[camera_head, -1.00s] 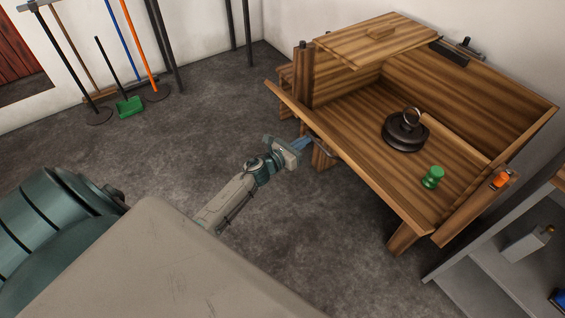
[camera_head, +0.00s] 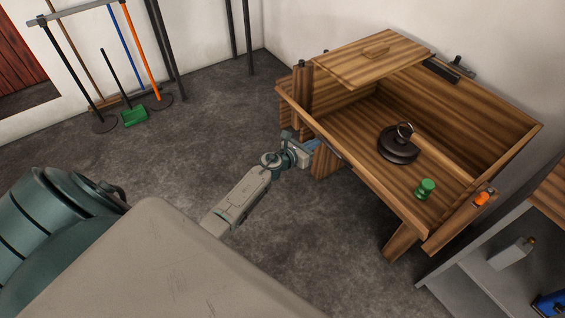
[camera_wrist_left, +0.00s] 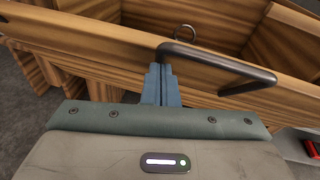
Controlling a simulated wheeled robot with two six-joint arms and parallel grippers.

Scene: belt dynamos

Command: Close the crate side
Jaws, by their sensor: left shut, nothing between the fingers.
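The wooden crate (camera_head: 470,108) stands on legs at the right. Its near side (camera_head: 385,192) is a long hinged board, leaning slightly outward; it also shows in the left wrist view (camera_wrist_left: 95,48). A dark bar handle (camera_wrist_left: 222,61) is fixed to its outer face; in the head view the handle (camera_head: 331,153) is partly hidden. My left gripper (camera_head: 314,146) is outside the board, close to the handle. In the left wrist view its blue-grey fingers (camera_wrist_left: 161,84) are together and empty, with tips at the board by the handle's left end. My right gripper is out of view.
Inside the crate are a black weight with a ring (camera_head: 398,146) and a green knob-like piece (camera_head: 425,190). A wooden lid (camera_head: 350,65) covers the far left part. An orange latch piece (camera_head: 482,199) sits at the right end. A grey shelf (camera_head: 455,268) stands close right.

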